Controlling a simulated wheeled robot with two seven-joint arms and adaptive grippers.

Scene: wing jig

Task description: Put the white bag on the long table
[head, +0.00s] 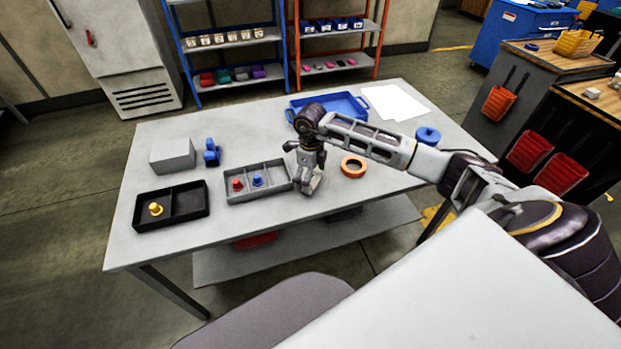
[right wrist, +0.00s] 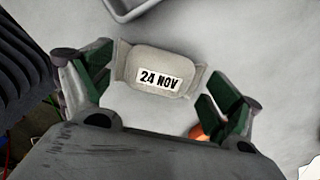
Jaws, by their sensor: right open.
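The white bag (right wrist: 158,62) carries a "24 NOV" label in the right wrist view. It is between the open fingers of my right gripper (right wrist: 154,80), with gaps at the sides. In the head view this gripper (head: 309,172) points down over the long table (head: 240,238), just right of the grey divided tray. A small pale patch below the gripper is probably the bag, mostly hidden there. My left gripper is not in view.
The grey tray (head: 248,195) holds a red and a blue knobbed piece. Orange tape (head: 353,167) lies right of the gripper. A black tray (head: 184,210), grey box (head: 172,156), blue tray (head: 330,106) and white sheets (head: 397,102) are also on the table.

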